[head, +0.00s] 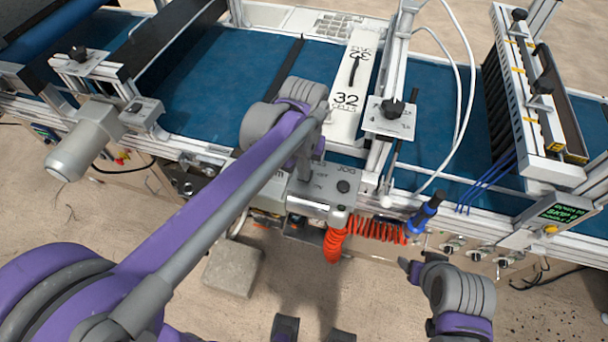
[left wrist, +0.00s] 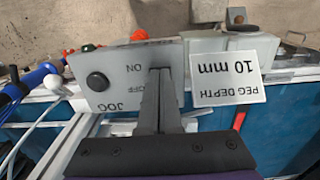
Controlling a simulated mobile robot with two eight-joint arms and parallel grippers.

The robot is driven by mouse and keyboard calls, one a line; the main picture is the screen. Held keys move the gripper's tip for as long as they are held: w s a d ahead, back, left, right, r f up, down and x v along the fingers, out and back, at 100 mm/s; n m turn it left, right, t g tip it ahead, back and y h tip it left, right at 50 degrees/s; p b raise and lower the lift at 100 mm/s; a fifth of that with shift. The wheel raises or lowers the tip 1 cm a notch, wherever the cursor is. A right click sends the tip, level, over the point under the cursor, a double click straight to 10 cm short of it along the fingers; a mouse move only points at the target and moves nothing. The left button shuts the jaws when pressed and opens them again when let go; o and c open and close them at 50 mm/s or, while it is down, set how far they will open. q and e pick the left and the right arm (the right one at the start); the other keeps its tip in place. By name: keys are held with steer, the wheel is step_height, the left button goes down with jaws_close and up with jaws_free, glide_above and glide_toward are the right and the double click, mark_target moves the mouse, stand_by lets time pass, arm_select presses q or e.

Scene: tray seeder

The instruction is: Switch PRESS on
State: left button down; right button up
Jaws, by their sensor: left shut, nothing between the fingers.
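The grey control box (head: 325,193) stands on the front side of the machine. In the left wrist view its face (left wrist: 112,68) carries upside-down ON, OFF and JOG labels and a round black button (left wrist: 97,82); that button also shows in the head view (head: 343,186). My left gripper (head: 304,178) is shut and empty. Its fingers (left wrist: 160,74) reach onto the panel beside the ON and OFF labels. They hide the PRESS switch, and I cannot tell its position or whether they touch it. My right gripper (head: 412,268) is low at the right, away from the box.
A PEG DEPTH 10 mm label (left wrist: 228,76) is beside the panel. An orange coiled hose (head: 375,231) and a blue-handled tool (head: 425,212) are right of the box. A white plate marked 32 (head: 350,85) is behind it. A green-lettered display (head: 565,212) is at the far right.

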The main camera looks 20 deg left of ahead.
arm_select(q)
steer(key=shift+f, duration=0.35)
arm_select(e)
steer(key=shift+s+f, duration=0.1)
steer(key=shift+f, duration=0.15)
arm_select(q)
steer(key=shift+r, duration=0.1)
steer(key=shift+r+p, duration=1.8)
steer(key=shift+r, duration=1.65)
arm_select(e)
steer(key=r, duration=0.1)
steer(key=w+r, duration=0.1)
steer(key=r, duration=0.1)
steer(key=w+r, duration=0.1)
steer(key=r, duration=0.1)
steer(key=shift+r, duration=0.2)
